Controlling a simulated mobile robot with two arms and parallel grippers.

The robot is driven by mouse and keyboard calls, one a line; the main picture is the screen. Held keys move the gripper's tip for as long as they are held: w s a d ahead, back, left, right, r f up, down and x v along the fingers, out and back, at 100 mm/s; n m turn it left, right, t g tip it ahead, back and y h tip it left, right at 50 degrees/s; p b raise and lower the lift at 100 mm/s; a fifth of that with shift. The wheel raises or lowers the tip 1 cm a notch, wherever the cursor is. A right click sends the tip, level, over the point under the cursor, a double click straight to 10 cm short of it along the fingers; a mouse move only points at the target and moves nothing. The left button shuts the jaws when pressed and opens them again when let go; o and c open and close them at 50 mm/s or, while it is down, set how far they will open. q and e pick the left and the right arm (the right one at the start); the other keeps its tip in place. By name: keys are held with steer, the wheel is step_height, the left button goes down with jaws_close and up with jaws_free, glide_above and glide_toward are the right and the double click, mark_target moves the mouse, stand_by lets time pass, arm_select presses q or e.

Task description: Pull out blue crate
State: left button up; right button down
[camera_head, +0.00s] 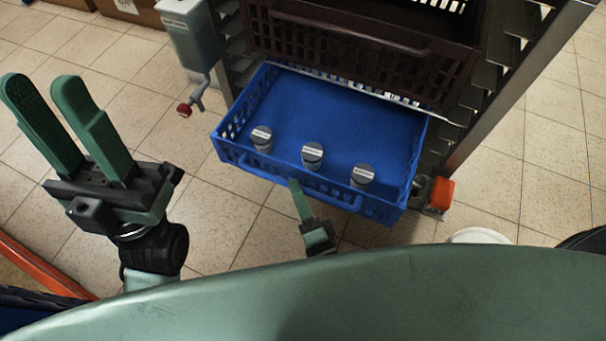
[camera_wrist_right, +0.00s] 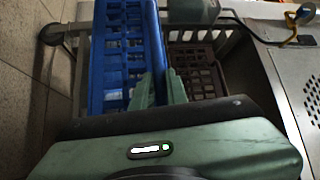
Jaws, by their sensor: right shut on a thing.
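The blue crate (camera_head: 330,110) is drawn partly out of the rack below a dark brown crate. Several grey-lidded jars stand in a row near its front, one of them a jar (camera_head: 312,155) in the middle. My right gripper (camera_head: 294,184) is at the crate's front handle, shut on it. In the right wrist view the fingers (camera_wrist_right: 157,88) meet the blue crate (camera_wrist_right: 122,60) at its front edge; the exact grip is partly hidden. My left gripper (camera_head: 60,105) is open and empty, to the left of the crate, above the floor.
The dark brown crate (camera_head: 360,45) sits in the rack above. A dispenser with a red-tipped spout (camera_head: 190,45) hangs left of the rack. An orange block (camera_head: 441,193) is at the rack's right post (camera_head: 515,90).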

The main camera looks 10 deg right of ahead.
steer(key=shift+s+a+f, duration=0.1)
steer(key=shift+s+a, duration=0.05)
steer(key=shift+s, duration=0.15)
steer(key=c, duration=1.4)
jaws_free()
steer(key=p+v, duration=0.1)
steer(key=v, duration=0.6)
steer(key=shift+s+p, duration=0.35)
steer(key=shift+s, duration=0.05)
